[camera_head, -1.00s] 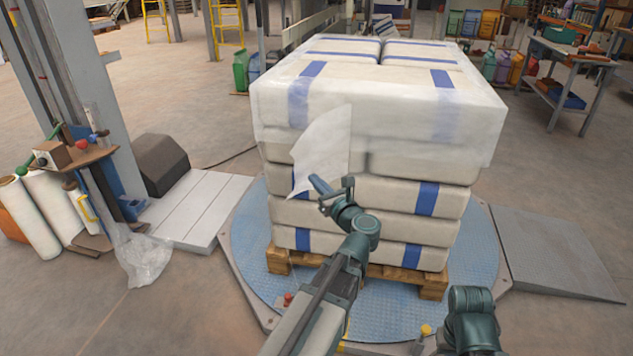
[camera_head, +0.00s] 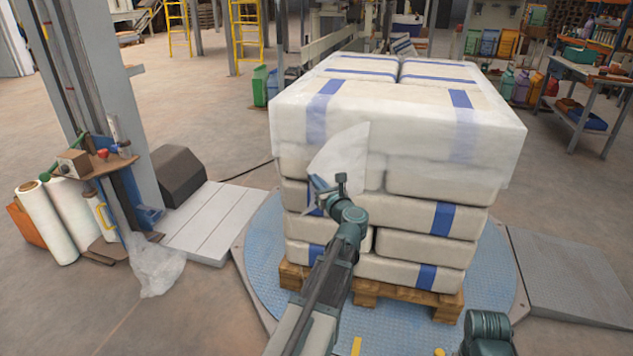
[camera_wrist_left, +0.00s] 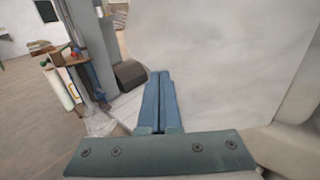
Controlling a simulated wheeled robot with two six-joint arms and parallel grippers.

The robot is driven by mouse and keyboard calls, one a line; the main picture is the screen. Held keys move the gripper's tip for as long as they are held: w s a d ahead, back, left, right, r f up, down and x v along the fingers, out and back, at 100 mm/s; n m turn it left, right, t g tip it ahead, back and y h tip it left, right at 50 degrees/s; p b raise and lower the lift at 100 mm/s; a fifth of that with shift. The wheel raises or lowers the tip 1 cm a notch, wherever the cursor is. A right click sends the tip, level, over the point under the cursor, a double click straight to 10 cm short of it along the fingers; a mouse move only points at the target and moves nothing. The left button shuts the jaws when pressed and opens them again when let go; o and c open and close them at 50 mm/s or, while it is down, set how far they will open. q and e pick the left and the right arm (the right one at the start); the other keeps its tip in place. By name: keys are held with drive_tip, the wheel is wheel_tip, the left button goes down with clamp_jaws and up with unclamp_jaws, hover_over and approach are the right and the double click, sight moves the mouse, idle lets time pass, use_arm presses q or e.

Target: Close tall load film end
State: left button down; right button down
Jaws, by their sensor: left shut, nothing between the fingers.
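The tall load (camera_head: 425,210) is a stack of white sacks with blue bands on a wooden pallet (camera_head: 368,291). Translucent film (camera_head: 400,110) covers its upper part. A loose film end (camera_head: 342,150) sticks out as a pale flap at the load's near left face. My left gripper (camera_head: 318,186) is at the lower edge of this flap, shut and empty. In the left wrist view its blue fingers (camera_wrist_left: 161,100) lie together, with the pale film (camera_wrist_left: 225,70) filling the view beyond them. Whether the fingers touch the film I cannot tell. My right gripper is out of view; only part of that arm shows.
The pallet stands on a round blue turntable (camera_head: 262,250) with a ramp (camera_head: 575,275) at right. At left are a column with a small shelf (camera_head: 95,163), white film rolls (camera_head: 48,222) and hanging loose film (camera_head: 155,265). Open floor lies at the left.

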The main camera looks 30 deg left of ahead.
sight(307, 172)
use_arm(q)
drive_tip(key=a+m+t, duration=0.1)
drive_tip(key=w+a+t+h, duration=0.1)
drive_tip(key=a, duration=0.1)
drive_tip(key=w+a+m+t+h, duration=0.1)
drive_tip(key=shift+a+m, duration=0.25)
drive_tip(key=shift+m, duration=0.05)
drive_tip(key=x, duration=0.7)
drive_tip(key=shift+w+t+h, duration=0.4)
drive_tip(key=shift+w, duration=0.05)
drive_tip(key=shift+d, duration=0.1)
